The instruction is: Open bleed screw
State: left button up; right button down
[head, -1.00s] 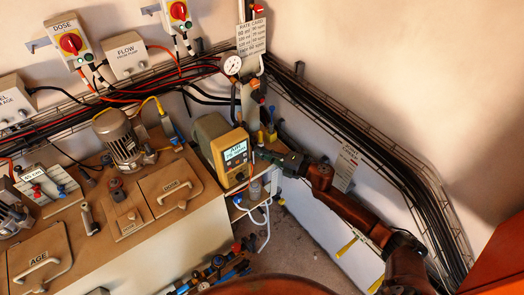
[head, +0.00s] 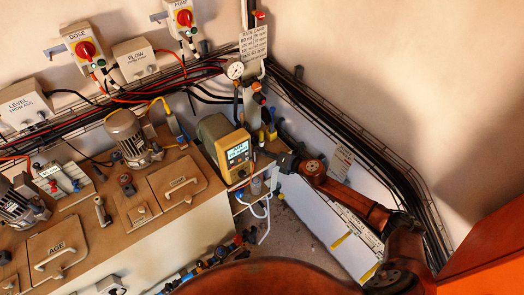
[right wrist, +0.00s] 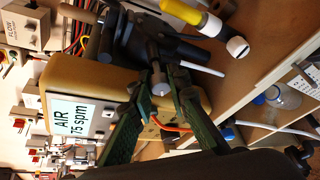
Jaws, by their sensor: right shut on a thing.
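The dosing pump (head: 222,145) has a yellow front and a lit display (head: 238,152); in the right wrist view the display (right wrist: 77,117) reads "AIR 75 spm". A small grey round-headed screw (right wrist: 160,88), which looks like the bleed screw, sticks out of the dark pump head (right wrist: 178,50). My right gripper (right wrist: 162,84) has its green fingers on both sides of this screw and is shut on it. In the head view my right gripper (head: 270,158) reaches the pump's right side from the right; the screw is too small to make out there. My left gripper is not in view.
A yellow-and-black fitting with a white tip (right wrist: 236,46) is close to the gripper. A pressure gauge (head: 235,70) and hoses stand behind the pump. A clear bottle (right wrist: 283,97) is near the shelf. A wire cable tray (head: 375,150) runs along the right wall.

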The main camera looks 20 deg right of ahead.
jog(key=shift+s+f, duration=0.15)
jog(key=shift+f, duration=0.1)
jog(key=c, duration=2.1)
grip_release()
jog(key=shift+r, duration=0.1)
jog(key=r, duration=0.9)
jog(key=shift+a+r, duration=0.2)
jog(key=shift+d+r, duration=0.25)
jog(key=shift+a+r, duration=0.1)
